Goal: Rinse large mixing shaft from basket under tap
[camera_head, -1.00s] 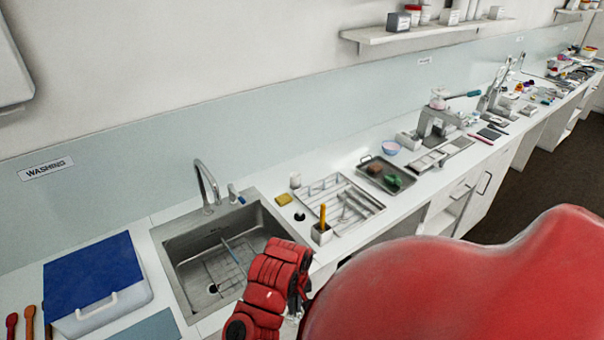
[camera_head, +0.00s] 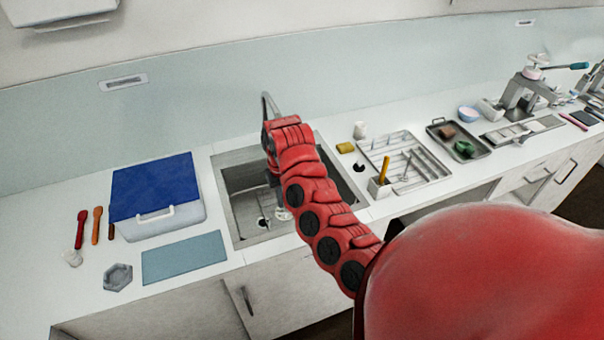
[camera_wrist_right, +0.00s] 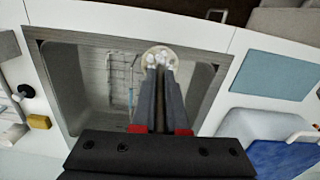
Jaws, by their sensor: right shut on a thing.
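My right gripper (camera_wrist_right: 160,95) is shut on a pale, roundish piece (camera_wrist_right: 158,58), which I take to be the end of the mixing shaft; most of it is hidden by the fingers. In the head view the gripper is over the sink (camera_head: 242,228), and the pale piece (camera_head: 283,213) shows below it. The tap (camera_head: 265,102) stands behind the sink, partly covered by my arm. A wire basket or rack (camera_wrist_right: 120,75) lies in the sink, with a thin bluish rod (camera_wrist_right: 131,97) beside the gripper. I see no running water. My left gripper is out of view.
A blue-lidded white box (camera_head: 158,205) and a blue-grey mat (camera_head: 184,257) are left of the sink. Right of it are a yellow sponge (camera_head: 346,147), a small holder (camera_head: 379,188) with a yellow-handled tool, and a metal tray (camera_head: 440,173) of utensils.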

